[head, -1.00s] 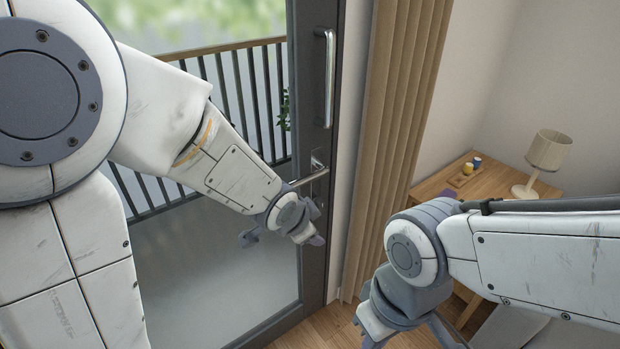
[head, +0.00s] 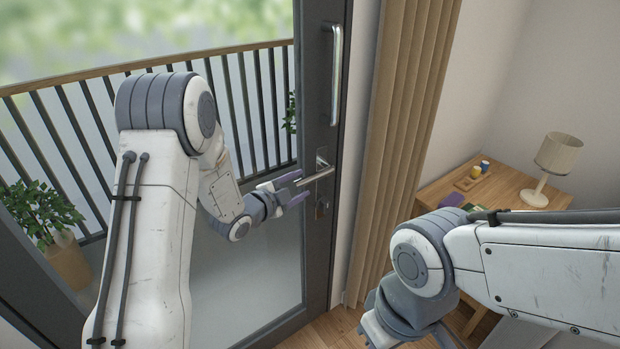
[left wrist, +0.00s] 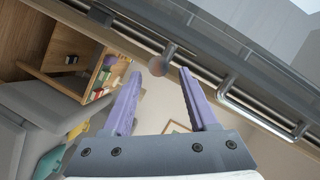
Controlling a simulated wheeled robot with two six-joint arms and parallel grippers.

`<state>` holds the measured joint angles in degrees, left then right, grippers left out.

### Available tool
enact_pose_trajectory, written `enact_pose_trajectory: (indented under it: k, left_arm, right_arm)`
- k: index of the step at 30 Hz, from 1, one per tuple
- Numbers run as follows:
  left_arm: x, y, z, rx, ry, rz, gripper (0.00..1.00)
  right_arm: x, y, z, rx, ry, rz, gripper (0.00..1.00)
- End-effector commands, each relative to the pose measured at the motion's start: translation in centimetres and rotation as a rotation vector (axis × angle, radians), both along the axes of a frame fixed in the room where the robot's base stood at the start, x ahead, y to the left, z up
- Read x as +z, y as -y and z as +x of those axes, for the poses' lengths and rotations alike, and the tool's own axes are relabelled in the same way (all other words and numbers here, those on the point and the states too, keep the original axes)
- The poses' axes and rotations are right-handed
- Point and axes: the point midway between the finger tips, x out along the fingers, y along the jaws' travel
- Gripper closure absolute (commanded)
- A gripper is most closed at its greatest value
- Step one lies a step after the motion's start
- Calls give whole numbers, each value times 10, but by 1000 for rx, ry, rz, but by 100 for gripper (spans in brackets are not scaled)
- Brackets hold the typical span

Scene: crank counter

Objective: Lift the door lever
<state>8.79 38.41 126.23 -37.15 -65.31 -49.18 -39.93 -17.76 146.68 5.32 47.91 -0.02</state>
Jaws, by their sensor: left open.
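The metal door lever (head: 318,176) sticks out to the left from a plate on the dark door frame. My left gripper (head: 301,186) is open, its purple fingers pointing at the lever, one above and one below its free end. In the left wrist view the open jaws (left wrist: 159,78) show with the lever's rounded end (left wrist: 158,66) between the fingertip lines; I cannot tell whether they touch it. My right gripper (head: 385,330) is at the bottom edge, partly cut off, away from the door.
A vertical pull handle (head: 333,75) is fixed above the lever; it also shows in the left wrist view (left wrist: 245,112). A beige curtain (head: 405,130) hangs right of the door. A wooden desk (head: 515,195) with a lamp (head: 553,160) stands at right. A railing is behind the glass.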

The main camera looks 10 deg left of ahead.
Motion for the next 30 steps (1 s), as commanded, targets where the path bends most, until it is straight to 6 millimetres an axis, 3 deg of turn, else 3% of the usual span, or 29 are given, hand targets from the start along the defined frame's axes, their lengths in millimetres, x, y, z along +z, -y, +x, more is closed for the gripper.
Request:
enact_pose_trajectory:
  k: [3,9,20,21,25,26,30]
  left_arm:
    - [-4,11,20,-3,-1,0,41]
    - [-9,21,42,-1,-1,-1,41]
    - [-12,23,48,1,-1,-1,41]
    - [-12,23,48,1,-1,-1,44]
    - [-12,23,48,1,-1,-1,94]
    - [-12,23,48,1,-1,-1,100]
    - [-12,23,48,1,-2,-1,100]
  right_arm:
    - [5,0,0,0,0,0,100]
    - [8,0,0,0,0,0,100]
    - [9,0,0,0,0,0,100]
    - [9,0,0,0,0,0,100]
    - [9,0,0,0,0,0,100]
    - [9,0,0,0,0,0,100]
    - [9,0,0,0,0,0,100]
